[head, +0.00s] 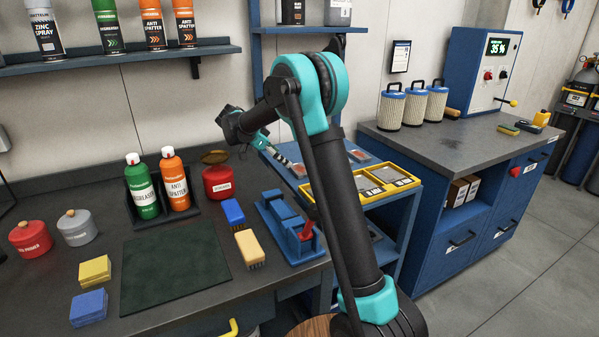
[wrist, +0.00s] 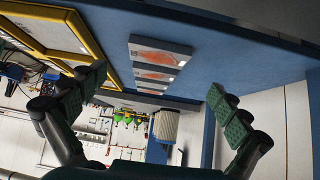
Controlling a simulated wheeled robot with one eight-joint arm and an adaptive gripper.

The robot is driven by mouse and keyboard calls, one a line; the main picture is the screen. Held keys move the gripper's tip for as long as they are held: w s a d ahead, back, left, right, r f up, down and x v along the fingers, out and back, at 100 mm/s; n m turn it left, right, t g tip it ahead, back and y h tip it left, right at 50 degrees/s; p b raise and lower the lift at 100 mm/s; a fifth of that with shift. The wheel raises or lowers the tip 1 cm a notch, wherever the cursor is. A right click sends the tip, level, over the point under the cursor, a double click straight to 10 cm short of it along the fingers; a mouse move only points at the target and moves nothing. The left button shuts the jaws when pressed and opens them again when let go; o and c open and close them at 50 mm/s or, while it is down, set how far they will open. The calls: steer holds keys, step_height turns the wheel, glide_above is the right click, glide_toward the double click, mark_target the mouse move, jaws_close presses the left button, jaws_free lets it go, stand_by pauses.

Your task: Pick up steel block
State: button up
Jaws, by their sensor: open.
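My gripper (wrist: 155,92) is open and empty in the wrist view, its two green-padded fingers spread wide. In the head view my gripper (head: 281,157) is over the left end of the blue cart (head: 400,222), partly behind my arm. I cannot pick out a steel block with certainty. Flat grey pieces with orange-red patches (wrist: 160,52) lie in a row on the blue surface in the wrist view, beyond the fingertips. One such grey piece (head: 298,170) shows beside my gripper in the head view, and another (head: 359,156) lies to the right, past my arm.
A yellow-edged tray (head: 415,183) with grey items is on the cart. A blue vise (head: 283,222) with a red part, brushes (head: 249,247), a red tin (head: 217,183) and spray bottles (head: 174,180) stand on the left bench. Filters (head: 414,104) stand on the right bench.

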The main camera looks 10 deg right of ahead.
mark_target(299, 169)
steer(key=shift+x, duration=3.8)
steer(key=shift+d+r, duration=0.1)
steer(key=shift+d, duration=0.05)
steer(key=shift+c, duration=0.6)
steer(key=c, duration=1.6)
steer(key=shift+r, duration=0.1)
